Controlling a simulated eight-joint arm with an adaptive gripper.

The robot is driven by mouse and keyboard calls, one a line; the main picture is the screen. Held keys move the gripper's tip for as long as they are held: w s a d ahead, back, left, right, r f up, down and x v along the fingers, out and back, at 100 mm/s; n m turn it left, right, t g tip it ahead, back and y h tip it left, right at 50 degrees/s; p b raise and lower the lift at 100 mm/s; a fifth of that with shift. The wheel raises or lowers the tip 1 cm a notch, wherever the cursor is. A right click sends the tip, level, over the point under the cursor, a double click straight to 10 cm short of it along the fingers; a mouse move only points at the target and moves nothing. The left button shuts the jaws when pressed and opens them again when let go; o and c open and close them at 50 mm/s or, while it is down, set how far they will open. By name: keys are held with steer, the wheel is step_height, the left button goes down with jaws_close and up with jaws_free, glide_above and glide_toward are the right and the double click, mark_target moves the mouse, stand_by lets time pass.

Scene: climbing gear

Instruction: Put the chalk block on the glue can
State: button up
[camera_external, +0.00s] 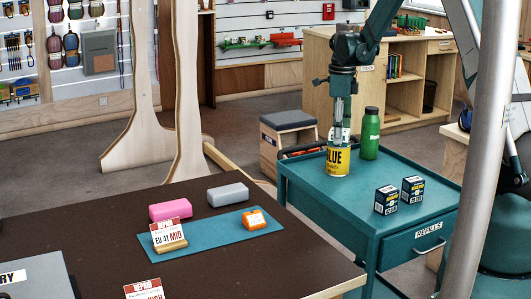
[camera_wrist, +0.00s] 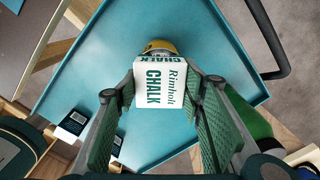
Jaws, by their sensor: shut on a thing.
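The white chalk block (camera_wrist: 160,90) with green lettering is held between the green pads of my gripper (camera_wrist: 162,84) in the wrist view. In the external view my gripper (camera_external: 340,122) points straight down over the teal cart, with the chalk block low between its fingers. The yellow glue can (camera_external: 338,164) stands upright on the cart directly below. In the wrist view only a yellow edge of the can (camera_wrist: 158,45) shows past the block. I cannot tell whether the block touches the can's top.
A green bottle (camera_external: 370,134) stands close to the right of the can on the cart (camera_external: 310,183). Two dark boxes (camera_external: 386,199) (camera_external: 413,190) stand nearer the cart's front. A brown table (camera_external: 100,215) at left holds pink, grey and orange blocks and a teal mat.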

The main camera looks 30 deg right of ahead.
steer(key=o, duration=0.9)
steer(key=shift+r, duration=0.2)
step_height(320, 180, up, 12)
stand_by(0.6)
